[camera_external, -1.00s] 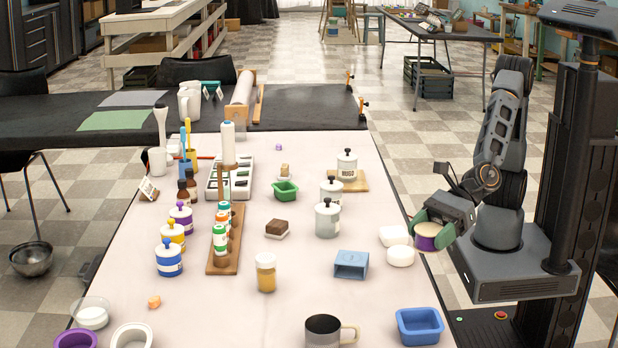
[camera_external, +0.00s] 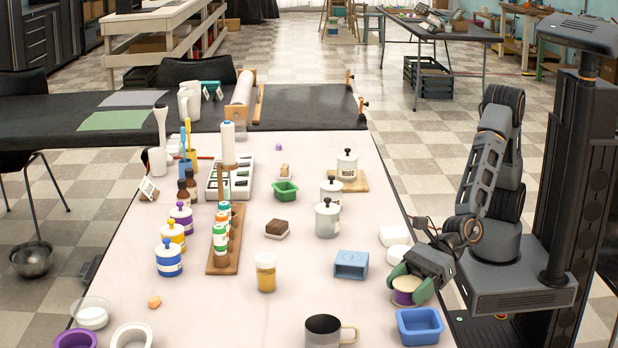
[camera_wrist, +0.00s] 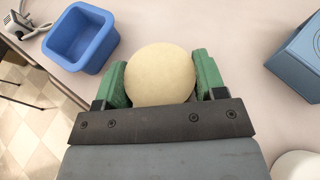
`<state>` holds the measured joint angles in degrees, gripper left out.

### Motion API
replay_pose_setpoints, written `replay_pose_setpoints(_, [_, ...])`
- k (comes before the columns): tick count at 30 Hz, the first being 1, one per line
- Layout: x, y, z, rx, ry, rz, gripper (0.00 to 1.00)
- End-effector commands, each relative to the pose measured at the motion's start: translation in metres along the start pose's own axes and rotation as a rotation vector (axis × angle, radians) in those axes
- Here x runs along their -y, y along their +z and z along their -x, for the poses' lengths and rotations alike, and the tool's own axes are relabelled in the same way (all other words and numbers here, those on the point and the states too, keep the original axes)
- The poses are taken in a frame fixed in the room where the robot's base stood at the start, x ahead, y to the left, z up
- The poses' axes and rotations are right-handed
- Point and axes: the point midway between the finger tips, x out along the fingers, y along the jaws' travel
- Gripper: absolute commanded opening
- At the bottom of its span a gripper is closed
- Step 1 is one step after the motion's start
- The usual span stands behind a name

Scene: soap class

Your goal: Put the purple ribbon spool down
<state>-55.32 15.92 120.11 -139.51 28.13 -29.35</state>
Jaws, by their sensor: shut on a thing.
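The purple ribbon spool (camera_external: 404,293) is between the green fingers of my gripper (camera_external: 411,285), near the table's right edge. It shows a pale cream rim and a purple band in the external view. In the wrist view the spool (camera_wrist: 162,74) shows only its round cream end face, with a green finger of my gripper (camera_wrist: 158,82) on each side. My gripper is shut on it. I cannot tell whether the spool's underside touches the table (camera_external: 330,220).
A blue square dish (camera_external: 420,326) stands just in front of the spool, at the table's right edge. A blue open box (camera_external: 351,264) stands to the left. A steel mug (camera_external: 323,331) stands front left. Bare table lies between the box and the mug.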

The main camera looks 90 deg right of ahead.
Motion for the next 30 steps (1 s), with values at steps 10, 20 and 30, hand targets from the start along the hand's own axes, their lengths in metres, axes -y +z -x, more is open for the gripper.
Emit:
replay_pose_setpoints(10, [-0.0001,-0.0020,-0.0009,0.002,0.000,-0.001,0.41])
replay_pose_setpoints(20, [-0.0001,-0.0016,-0.0007,0.002,0.000,0.000,0.90])
replay_pose_setpoints(30, [-0.0001,0.0039,0.0016,0.001,0.000,0.000,0.90])
